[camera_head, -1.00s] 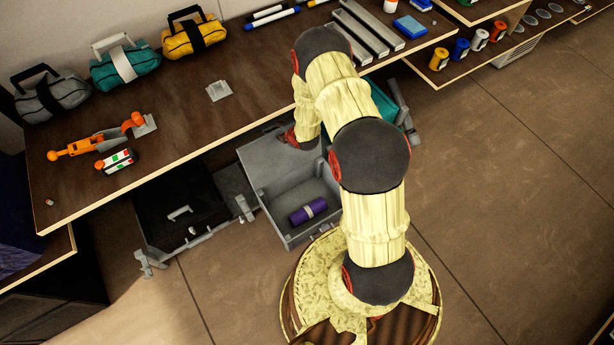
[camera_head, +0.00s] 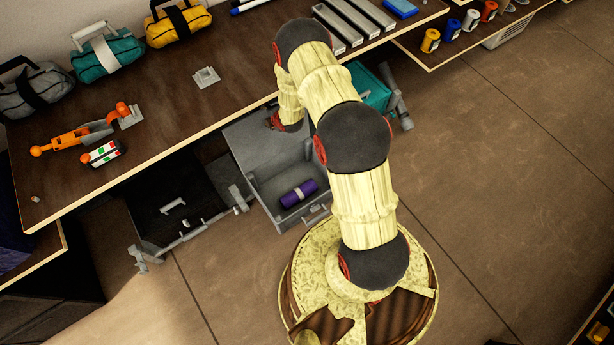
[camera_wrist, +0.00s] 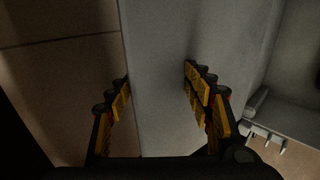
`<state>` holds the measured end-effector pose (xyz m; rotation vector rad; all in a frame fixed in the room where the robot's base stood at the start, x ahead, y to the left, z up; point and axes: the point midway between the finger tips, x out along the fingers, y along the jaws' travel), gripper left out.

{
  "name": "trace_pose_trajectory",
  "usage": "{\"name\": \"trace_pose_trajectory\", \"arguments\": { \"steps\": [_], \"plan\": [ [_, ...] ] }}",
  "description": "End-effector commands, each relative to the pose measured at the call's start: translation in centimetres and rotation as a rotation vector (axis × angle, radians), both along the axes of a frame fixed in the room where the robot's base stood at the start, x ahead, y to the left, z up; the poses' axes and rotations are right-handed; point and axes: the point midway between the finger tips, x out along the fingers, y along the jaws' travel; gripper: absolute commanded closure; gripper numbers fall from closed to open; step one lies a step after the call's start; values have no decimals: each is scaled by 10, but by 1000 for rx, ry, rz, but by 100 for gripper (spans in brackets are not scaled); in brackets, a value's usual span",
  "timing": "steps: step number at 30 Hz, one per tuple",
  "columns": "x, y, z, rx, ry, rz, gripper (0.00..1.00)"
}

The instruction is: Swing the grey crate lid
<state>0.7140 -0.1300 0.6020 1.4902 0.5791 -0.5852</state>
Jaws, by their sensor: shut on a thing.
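The grey crate (camera_head: 262,198) stands open on the floor in front of the table. Its grey lid (camera_head: 252,140) is raised at the crate's back side, close to the table edge. A purple roll with a pale band (camera_head: 298,194) lies inside the crate. Part of the crate (camera_wrist: 300,75) shows at the right there.
A black open case (camera_head: 175,205) with grey latches is left of the crate. A teal box (camera_head: 372,88) is to its right, partly behind my arm. The brown table (camera_head: 185,110) overhangs behind and carries bags, an orange tool (camera_head: 75,140) and grey bars.

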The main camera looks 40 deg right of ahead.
Motion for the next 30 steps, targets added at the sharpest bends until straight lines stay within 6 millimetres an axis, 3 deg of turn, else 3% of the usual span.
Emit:
{"name": "trace_pose_trajectory", "arguments": {
  "steps": [1,18,30],
  "plan": [
    [-15,3,-15,6,33,-1,71],
    [-63,3,1,6,32,-1,77],
    [-75,3,6,5,27,1,82]
  ]
}}
